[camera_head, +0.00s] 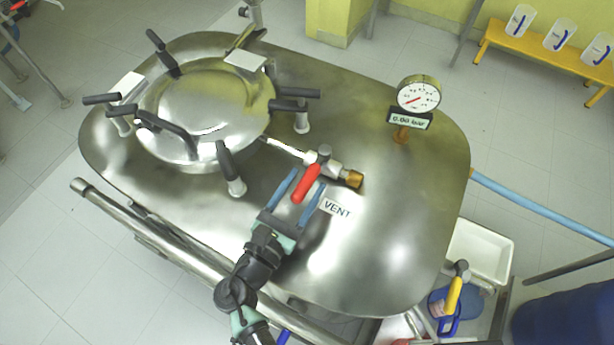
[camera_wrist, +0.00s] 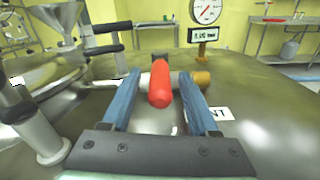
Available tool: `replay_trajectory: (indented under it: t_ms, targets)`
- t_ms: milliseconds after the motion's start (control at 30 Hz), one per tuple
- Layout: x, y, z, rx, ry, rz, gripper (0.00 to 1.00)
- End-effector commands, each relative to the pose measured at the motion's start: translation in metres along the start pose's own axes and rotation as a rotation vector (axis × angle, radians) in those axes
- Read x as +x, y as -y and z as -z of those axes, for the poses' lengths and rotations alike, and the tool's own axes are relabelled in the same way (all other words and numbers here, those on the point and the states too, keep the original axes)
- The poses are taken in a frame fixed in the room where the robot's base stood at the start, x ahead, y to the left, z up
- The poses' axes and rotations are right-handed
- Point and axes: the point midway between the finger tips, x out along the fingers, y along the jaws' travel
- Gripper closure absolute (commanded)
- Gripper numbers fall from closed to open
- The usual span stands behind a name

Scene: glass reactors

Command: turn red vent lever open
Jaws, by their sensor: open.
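The red vent lever (camera_head: 307,183) sits on a small valve (camera_head: 322,160) with a brass end, on top of the steel reactor lid. In the head view it points down and slightly left, across the pipe. A "VENT" label (camera_head: 337,208) lies just right of it. My gripper (camera_head: 298,184) is open, with one blue finger on each side of the lever. In the wrist view the red lever (camera_wrist: 160,84) stands between the fingertips of my gripper (camera_wrist: 161,85), with gaps visible on both sides. Contact is not visible.
A round hatch (camera_head: 205,105) with several black-handled clamps stands on the left of the steel lid (camera_head: 400,230). A pressure gauge (camera_head: 419,94) rises at the back right. A steel rail (camera_head: 150,235) runs along the front edge. The lid right of the label is clear.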

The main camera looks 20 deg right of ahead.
Motion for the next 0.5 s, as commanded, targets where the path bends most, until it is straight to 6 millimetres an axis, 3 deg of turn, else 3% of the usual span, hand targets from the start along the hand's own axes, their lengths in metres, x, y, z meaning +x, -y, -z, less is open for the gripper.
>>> replay_trajectory:
  t_ms: [200,467,500]
  targets:
    - [0.017,0.000,0.000,0.001,-0.001,0.001,0.39]
    - [0.018,0.000,0.000,0.001,-0.001,0.000,0.39]
    - [0.018,0.000,0.000,0.001,-0.001,0.000,0.43]
